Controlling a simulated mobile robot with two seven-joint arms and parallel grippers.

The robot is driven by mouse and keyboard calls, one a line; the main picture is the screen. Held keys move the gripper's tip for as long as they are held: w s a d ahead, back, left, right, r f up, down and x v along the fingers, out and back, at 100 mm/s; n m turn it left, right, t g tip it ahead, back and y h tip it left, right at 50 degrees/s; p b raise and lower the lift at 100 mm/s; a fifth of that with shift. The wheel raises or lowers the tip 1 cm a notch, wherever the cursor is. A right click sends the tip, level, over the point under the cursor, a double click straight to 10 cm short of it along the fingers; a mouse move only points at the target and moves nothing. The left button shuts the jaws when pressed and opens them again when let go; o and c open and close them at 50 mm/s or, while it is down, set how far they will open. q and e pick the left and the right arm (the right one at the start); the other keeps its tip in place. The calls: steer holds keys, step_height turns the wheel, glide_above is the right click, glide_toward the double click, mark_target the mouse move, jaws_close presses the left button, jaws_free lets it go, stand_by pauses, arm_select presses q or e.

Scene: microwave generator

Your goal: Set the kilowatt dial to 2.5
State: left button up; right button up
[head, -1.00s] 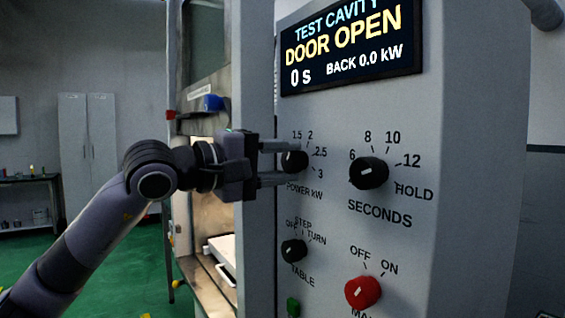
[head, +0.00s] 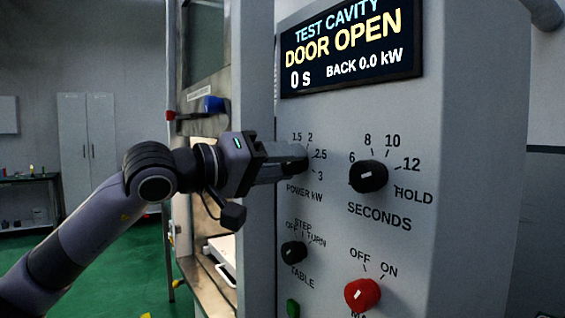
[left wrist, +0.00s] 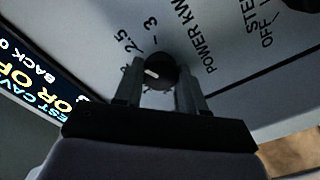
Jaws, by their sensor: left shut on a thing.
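The black kilowatt dial, labelled POWER kW, is mostly hidden by my fingers in the head view, with its 1.5, 2, 2.5 and 3 marks around it. In the left wrist view the dial (left wrist: 161,72) sits between my two fingertips, its white pointer line facing left. The 2.5 and 3 labels stand above it there. I cannot tell exactly which mark the pointer meets. My left gripper (head: 298,158) is shut on the dial, with its wrist rolled. It also shows in the left wrist view (left wrist: 160,80). My right gripper is not in view.
The seconds dial (head: 368,176) is just right of the kilowatt dial. The table dial (head: 293,252) and red main knob (head: 362,293) are below. The display (head: 350,48) reads DOOR OPEN, 0 s, BACK 0.0 kW. The open cavity is on the left.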

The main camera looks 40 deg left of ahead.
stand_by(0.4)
arm_select(q)
steer(key=o, duration=1.1)
steer(key=shift+s, duration=0.1)
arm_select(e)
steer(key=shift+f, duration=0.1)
arm_select(q)
steer(key=shift+s+a+f, duration=0.1)
steer(key=shift+s+a, duration=0.1)
steer(key=shift+s, duration=0.1)
steer(key=b+v, duration=0.3)
steer(key=v, duration=0.3)
steer(key=shift+s, duration=0.2)
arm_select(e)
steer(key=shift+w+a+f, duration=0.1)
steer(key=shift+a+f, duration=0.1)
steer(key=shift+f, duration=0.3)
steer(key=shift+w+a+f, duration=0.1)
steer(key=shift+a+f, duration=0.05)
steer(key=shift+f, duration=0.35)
